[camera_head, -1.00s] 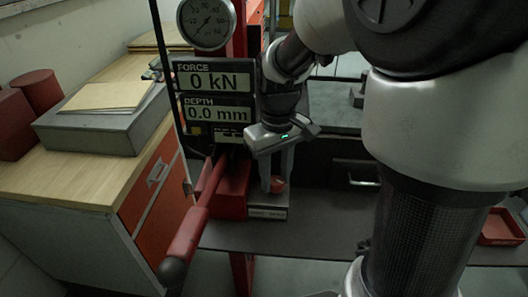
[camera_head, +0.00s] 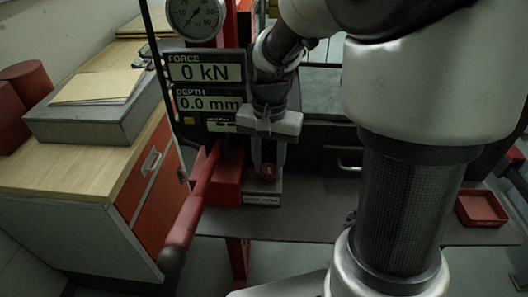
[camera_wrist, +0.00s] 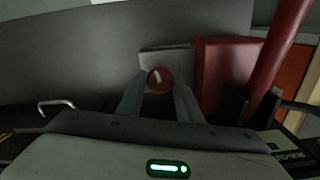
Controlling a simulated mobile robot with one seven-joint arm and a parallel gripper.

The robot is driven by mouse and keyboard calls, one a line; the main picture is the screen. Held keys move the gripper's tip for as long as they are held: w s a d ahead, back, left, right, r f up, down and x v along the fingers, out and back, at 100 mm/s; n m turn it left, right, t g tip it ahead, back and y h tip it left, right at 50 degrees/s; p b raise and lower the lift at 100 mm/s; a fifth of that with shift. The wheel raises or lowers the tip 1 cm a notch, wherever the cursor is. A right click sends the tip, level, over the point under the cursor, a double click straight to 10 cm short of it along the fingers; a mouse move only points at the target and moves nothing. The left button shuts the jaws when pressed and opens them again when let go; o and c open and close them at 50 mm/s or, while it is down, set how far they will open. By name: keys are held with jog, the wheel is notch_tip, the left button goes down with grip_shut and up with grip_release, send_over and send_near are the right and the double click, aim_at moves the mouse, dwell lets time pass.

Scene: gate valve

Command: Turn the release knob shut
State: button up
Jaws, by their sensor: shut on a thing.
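The release knob (camera_head: 267,171) is a small round red knob with a pale mark on its face. It sits on a grey block beside the red pump body (camera_head: 226,182). In the wrist view the knob (camera_wrist: 160,79) shows between the fingertips, and its pale mark is tilted a little off upright. My gripper (camera_head: 267,168) reaches down to the knob, with its fingers on either side; it is shut on the knob. In the wrist view my gripper (camera_wrist: 160,88) partly hides the knob's sides.
A red pump lever (camera_head: 190,215) with a dark tip slants toward the front left. The display (camera_head: 205,88) reads 0 kN and 0.0 mm, below a round gauge (camera_head: 195,14). A red tray (camera_head: 481,208) lies at the right. A wooden-topped cabinet (camera_head: 75,170) stands left.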

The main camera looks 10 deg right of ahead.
aim_at(269, 167)
jog(key=shift+m, duration=0.6)
jog(key=o, duration=1)
jog(key=shift+o, duration=0.2)
jog(key=shift+r, duration=0.1)
notch_tip(269, 167, up, 17)
jog(key=p, duration=0.1)
jog(key=shift+r+p, duration=0.15)
jog(key=shift+p, duration=0.15)
